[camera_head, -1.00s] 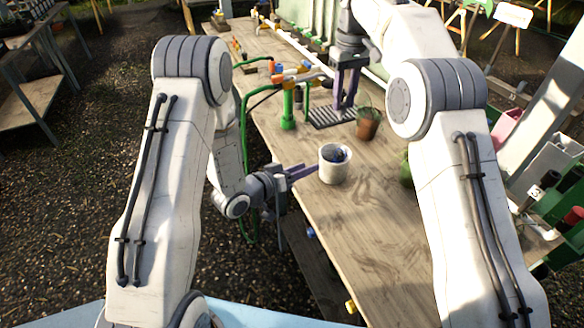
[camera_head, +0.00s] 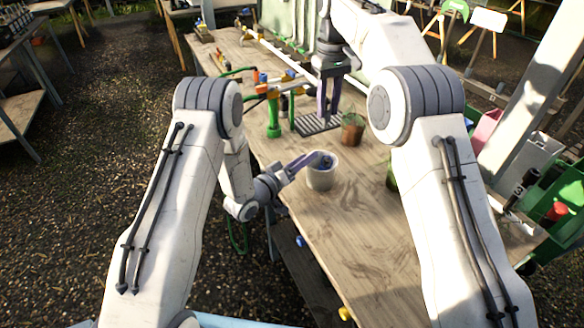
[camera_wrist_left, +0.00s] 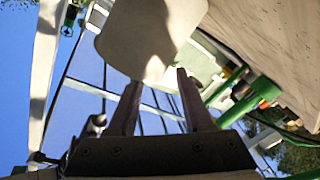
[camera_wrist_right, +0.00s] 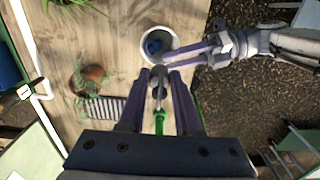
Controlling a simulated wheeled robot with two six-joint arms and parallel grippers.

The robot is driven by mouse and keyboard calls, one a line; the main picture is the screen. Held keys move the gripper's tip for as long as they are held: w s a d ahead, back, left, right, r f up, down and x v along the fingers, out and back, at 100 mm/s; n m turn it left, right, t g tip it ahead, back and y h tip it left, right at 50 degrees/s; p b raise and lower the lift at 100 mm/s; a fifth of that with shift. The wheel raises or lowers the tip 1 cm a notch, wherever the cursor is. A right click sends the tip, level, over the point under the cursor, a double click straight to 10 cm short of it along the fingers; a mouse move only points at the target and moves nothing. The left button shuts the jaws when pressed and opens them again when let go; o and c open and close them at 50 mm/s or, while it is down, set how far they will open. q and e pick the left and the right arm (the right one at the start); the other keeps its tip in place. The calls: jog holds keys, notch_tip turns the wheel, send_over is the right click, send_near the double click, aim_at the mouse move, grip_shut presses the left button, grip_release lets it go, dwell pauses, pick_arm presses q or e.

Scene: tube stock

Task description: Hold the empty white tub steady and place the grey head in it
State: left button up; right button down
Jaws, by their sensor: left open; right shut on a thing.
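The tub's pale wall (camera_wrist_left: 150,40) fills the space beyond the fingertips in the left wrist view. My right gripper (camera_head: 328,112) is over the slotted rack, beyond the tub. It is shut on a small grey piece, seemingly the grey head (camera_wrist_right: 159,86), partly hidden between its fingers.
A terracotta plant pot (camera_head: 352,133) stands beside the dark slotted rack (camera_head: 311,126). A green post (camera_head: 273,120) with pipes stands left of the rack. The table's near part is clear.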

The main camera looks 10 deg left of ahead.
pick_arm(q)
jog(key=shift+x, duration=1.1)
grip_shut()
jog(key=shift+s+f, duration=0.1)
